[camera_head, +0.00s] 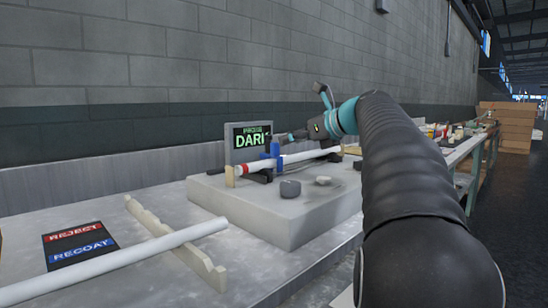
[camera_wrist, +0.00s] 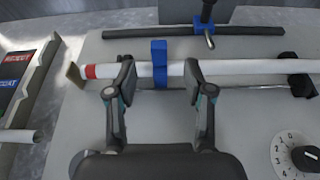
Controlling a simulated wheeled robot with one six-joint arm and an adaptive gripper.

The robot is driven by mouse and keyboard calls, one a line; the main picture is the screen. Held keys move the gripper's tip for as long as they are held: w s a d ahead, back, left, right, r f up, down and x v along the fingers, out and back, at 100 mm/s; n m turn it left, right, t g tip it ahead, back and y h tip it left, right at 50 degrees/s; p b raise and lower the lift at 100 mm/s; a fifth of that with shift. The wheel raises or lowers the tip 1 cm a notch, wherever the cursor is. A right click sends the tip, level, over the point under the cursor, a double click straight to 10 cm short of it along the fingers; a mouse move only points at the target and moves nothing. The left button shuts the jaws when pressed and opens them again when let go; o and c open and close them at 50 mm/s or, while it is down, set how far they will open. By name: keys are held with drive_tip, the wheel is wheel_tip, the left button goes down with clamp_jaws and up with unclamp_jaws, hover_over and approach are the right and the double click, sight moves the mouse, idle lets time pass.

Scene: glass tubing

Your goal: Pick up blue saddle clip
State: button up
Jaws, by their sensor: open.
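The blue saddle clip (camera_wrist: 159,58) sits on a white glass tube (camera_wrist: 235,67) that has a red band near its left end. It is an upright blue band across the tube in the wrist view. My gripper (camera_wrist: 158,76) is open, with one finger to each side of the clip and a gap on both sides. The fingertips are over or close to the tube; I cannot tell whether they touch it. In the head view, blue parts (camera_head: 270,158) show on the tube under my gripper (camera_head: 286,139), and the clip is hard to separate there.
A second blue block (camera_wrist: 209,20) with a metal rod stands behind the tube. A dark bar (camera_wrist: 130,33) lies behind too. A numbered dial (camera_wrist: 295,155) is at lower right. A display panel (camera_head: 252,141) stands at the back. A loose white tube (camera_head: 120,258) rests on a notched rack (camera_head: 172,235).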

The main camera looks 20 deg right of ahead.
sight(277, 146)
drive_tip(key=shift+x, duration=3.7)
drive_tip(key=shift+s+f, duration=0.1)
drive_tip(key=shift+f, duration=0.05)
drive_tip(key=c, duration=0.9)
